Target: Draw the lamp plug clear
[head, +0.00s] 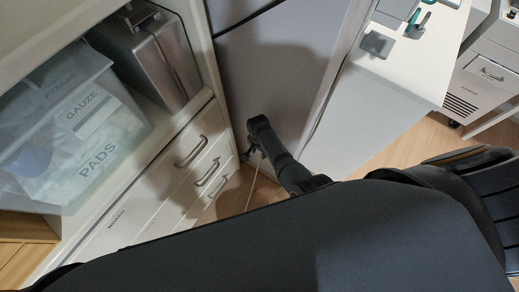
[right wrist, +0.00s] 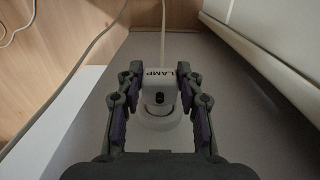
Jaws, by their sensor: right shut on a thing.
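The lamp plug (right wrist: 160,86) is white with the word LAMP on it, in the middle of the right wrist view. My right gripper (right wrist: 157,80) has one finger on each side of it and is shut on it. A round white socket (right wrist: 158,128) shows just beyond the plug, on a grey panel; I cannot tell whether plug and socket still touch. In the head view my right gripper (head: 249,150) is low by the grey panel, and the plug is hidden there. A thin pale cord (head: 254,186) hangs below it. My left gripper is out of view.
A white drawer cabinet (head: 160,205) stands close on the left, with a clear bin (head: 75,125) and a metal case (head: 150,55) above. A grey panel (head: 275,70) rises behind, and a white desk (head: 395,75) stands right. Loose cords (right wrist: 75,65) lie near the wooden floor.

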